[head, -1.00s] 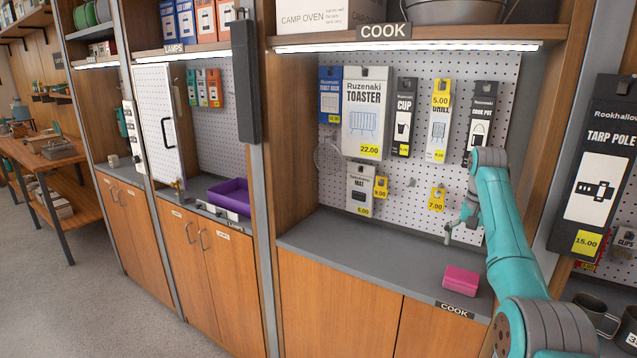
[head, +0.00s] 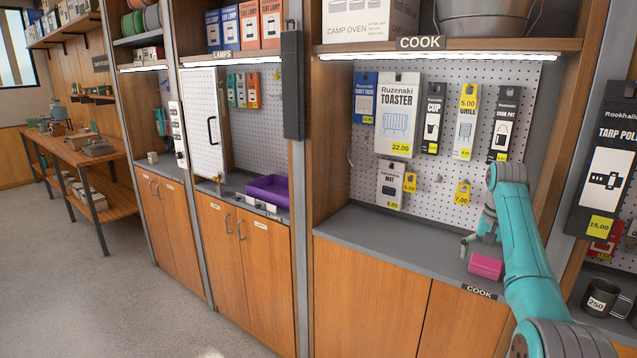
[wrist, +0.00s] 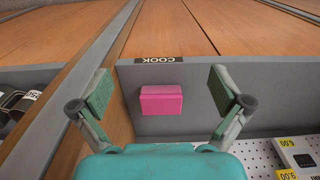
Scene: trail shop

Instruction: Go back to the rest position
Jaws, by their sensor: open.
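My gripper (head: 478,240) is above the grey counter of the COOK bay in the head view, at the end of my teal arm. In the wrist view my gripper (wrist: 160,90) is open, its two fingers spread wide with nothing between the pads. A pink block (head: 485,266) sits on the counter near its front edge, just below and right of my gripper in the head view. The block (wrist: 161,100) also shows in the wrist view, beyond the fingertips and apart from them.
The COOK pegboard (head: 415,165) with hanging packets stands behind the counter (head: 375,232). A COOK shelf (head: 460,46) is above. A tarp pole packet (head: 607,165) hangs at right, near my arm. A purple tray (head: 268,188) lies in the bay to the left. The floor at left is clear.

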